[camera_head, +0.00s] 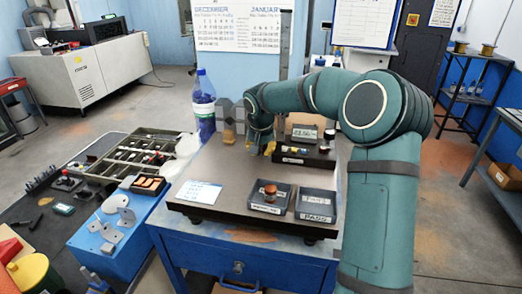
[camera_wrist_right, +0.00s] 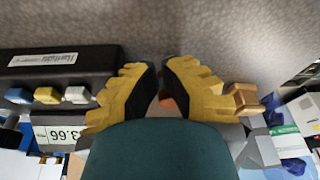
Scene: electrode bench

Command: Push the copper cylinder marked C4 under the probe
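My right gripper (camera_head: 262,146) is low over the back of the bench top. In the right wrist view its two yellow fingers (camera_wrist_right: 161,82) with black pads are close together with a narrow gap. A small copper-coloured patch (camera_wrist_right: 167,101) shows in that gap; I cannot tell whether it is gripped. A copper-coloured piece (camera_wrist_right: 240,99) is just right of the fingers; the head view shows a copper-coloured piece (camera_head: 228,135) left of my gripper, at the grey probe stand (camera_head: 230,110). No C4 marking is readable. My left gripper is not in view.
A black holder (camera_wrist_right: 60,62) with coloured plugs is close to the fingers, with a numeric display (camera_wrist_right: 60,134) beside it. Two black trays, one with a copper-topped piece (camera_head: 270,189), one marked PASS (camera_head: 316,218), are at the front. A white card (camera_head: 199,191) lies left.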

